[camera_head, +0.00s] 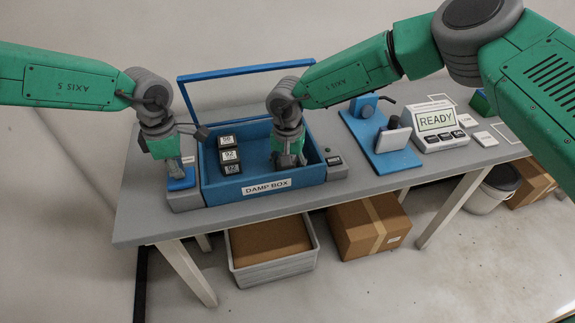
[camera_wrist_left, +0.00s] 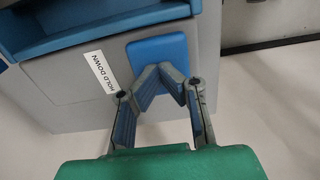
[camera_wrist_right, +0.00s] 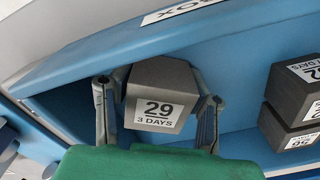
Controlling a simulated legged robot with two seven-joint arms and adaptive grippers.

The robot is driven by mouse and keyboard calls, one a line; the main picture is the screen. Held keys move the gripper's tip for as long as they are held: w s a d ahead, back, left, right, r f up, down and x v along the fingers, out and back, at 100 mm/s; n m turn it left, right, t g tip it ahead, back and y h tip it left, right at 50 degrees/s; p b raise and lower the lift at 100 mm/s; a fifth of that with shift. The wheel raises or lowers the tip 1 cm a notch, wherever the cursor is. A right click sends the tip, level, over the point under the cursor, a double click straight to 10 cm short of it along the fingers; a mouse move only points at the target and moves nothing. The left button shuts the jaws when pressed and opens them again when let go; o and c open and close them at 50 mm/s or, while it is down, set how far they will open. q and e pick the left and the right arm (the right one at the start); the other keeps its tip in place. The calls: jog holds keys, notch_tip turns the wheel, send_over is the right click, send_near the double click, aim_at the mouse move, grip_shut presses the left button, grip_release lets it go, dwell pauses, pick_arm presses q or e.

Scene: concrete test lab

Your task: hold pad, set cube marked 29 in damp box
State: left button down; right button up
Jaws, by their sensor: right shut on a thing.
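The blue damp box (camera_head: 215,189) stands on the table with its lid frame (camera_head: 245,73) raised. Its front label reads DAMP BOX. The dark cube marked 29 (camera_wrist_right: 157,92), also labelled 3 DAYS, is between the fingers of my right gripper (camera_wrist_right: 158,100), which is shut on it inside the box. In the head view my right gripper (camera_head: 287,162) hides most of that cube. My left gripper (camera_head: 178,172) is at the blue pad (camera_wrist_left: 155,55) beside the box, with its fingertips at the pad. A HOLD DOWN label lies next to the pad. The left fingers stand apart at their bases, tips near each other.
Several dark cubes (camera_head: 230,156) sit in a row at the left inside the box. Right of the box are a blue stand (camera_head: 393,158) and a scale-like device (camera_head: 437,123) reading READY. Cartons and a grey bin are below the table (camera_head: 150,220).

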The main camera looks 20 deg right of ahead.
pick_arm(q)
jog(key=shift+f, duration=0.1)
pick_arm(e)
jog(key=shift+f, duration=0.15)
dwell(0.3)
jog(key=o, duration=1.5)
jog(key=shift+c, duration=0.2)
jog(key=shift+r, duration=5)
jog(key=s+a+r, duration=0.1)
jog(key=s+a, duration=0.1)
jog(key=s, duration=0.7)
jog(key=s+a+r, duration=0.2)
jog(key=s, duration=0.8)
jog(key=shift+s+a, duration=0.25)
jog(key=shift+a, duration=0.15)
jog(key=shift+r, duration=0.1)
